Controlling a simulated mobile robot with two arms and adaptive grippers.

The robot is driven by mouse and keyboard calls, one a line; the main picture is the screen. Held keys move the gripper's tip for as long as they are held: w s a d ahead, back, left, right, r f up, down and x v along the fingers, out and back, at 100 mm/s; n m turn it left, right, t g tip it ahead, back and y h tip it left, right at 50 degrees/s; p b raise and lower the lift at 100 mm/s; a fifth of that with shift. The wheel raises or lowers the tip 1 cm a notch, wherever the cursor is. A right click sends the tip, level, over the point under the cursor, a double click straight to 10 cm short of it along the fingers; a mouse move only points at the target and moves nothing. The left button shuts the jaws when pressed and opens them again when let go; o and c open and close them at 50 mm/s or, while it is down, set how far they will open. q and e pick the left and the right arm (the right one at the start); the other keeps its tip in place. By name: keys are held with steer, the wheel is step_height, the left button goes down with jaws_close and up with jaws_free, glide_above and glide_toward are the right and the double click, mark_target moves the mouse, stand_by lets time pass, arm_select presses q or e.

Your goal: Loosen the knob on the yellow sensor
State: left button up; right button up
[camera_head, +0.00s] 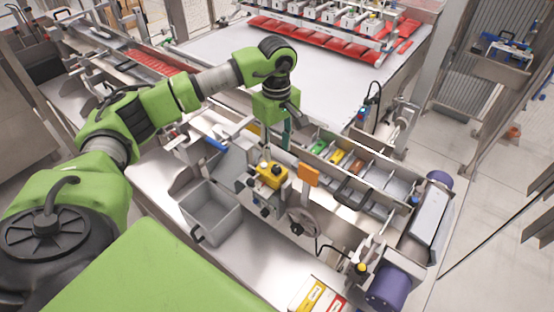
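The yellow sensor (272,175) sits on a metal bracket near the middle of the picture, at the edge of the machine. Small dark knobs show on and below its bracket; I cannot tell which one belongs to the sensor. My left arm reaches in from the left and bends down. My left gripper (266,151) points downward just above and behind the yellow sensor. Its fingertips are small and partly hidden, so I cannot tell whether they touch the sensor or are open. My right gripper is not in view.
A grey open bin (211,212) stands left of the sensor. An orange plate (308,175) and a handwheel (303,222) are close on its right. A conveyor with colored packets (337,157) runs behind. Yellow and red boxes (318,298) lie at the front.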

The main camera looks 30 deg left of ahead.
mark_target(277, 168)
arm_select(q)
step_height(277, 168, down, 6)
steer(key=shift+r+p, duration=0.1)
steer(key=shift+p, duration=0.9)
steer(key=shift+f, duration=0.7)
jaws_close()
